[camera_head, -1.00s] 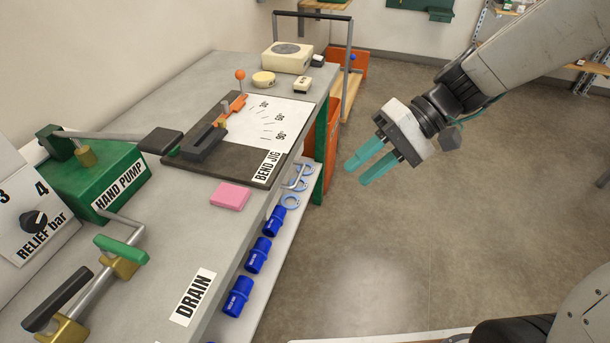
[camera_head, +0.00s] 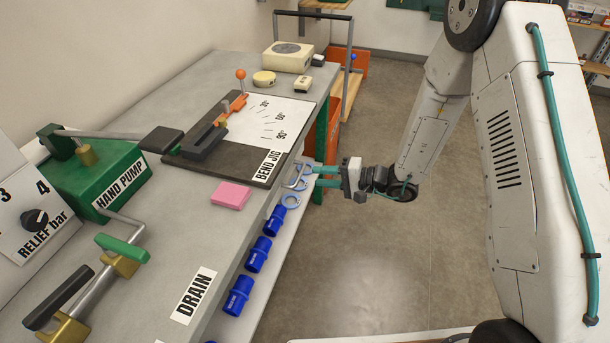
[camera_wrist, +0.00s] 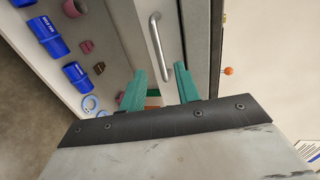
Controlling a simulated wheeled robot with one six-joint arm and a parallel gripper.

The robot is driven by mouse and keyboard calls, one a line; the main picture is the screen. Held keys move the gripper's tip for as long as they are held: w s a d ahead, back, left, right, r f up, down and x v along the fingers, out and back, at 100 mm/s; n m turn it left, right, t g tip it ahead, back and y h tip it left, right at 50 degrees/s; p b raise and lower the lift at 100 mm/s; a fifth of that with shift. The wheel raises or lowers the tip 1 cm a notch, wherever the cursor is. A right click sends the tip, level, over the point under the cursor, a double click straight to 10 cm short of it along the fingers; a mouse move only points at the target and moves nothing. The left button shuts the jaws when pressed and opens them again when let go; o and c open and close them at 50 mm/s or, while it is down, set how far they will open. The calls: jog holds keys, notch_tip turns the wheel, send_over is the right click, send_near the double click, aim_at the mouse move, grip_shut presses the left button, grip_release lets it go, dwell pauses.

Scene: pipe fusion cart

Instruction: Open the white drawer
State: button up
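The white drawer's front (camera_wrist: 172,32) shows in the wrist view below the dark edge of the bench top, with a grey metal bar handle (camera_wrist: 157,45) on it. In the head view the handle (camera_head: 300,176) shows at the bench's side, below the bend jig. The drawer appears shut. My gripper (camera_head: 315,176) is open, with two teal fingers pointing left at the handle. In the wrist view my gripper (camera_wrist: 160,68) has the handle's near end lying between its fingertips in the picture. I cannot tell whether they touch it.
A lower shelf (camera_head: 262,288) beside the drawer holds blue fittings (camera_head: 257,254) and light-blue rings (camera_head: 290,201). The bench top (camera_head: 205,235) carries the bend jig (camera_head: 235,150), a pink block (camera_head: 231,195) and a green hand pump (camera_head: 95,185).

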jog(key=x, duration=0.5)
jog(key=shift+w+a, duration=0.1)
jog(key=shift+a, duration=0.15)
grip_shut()
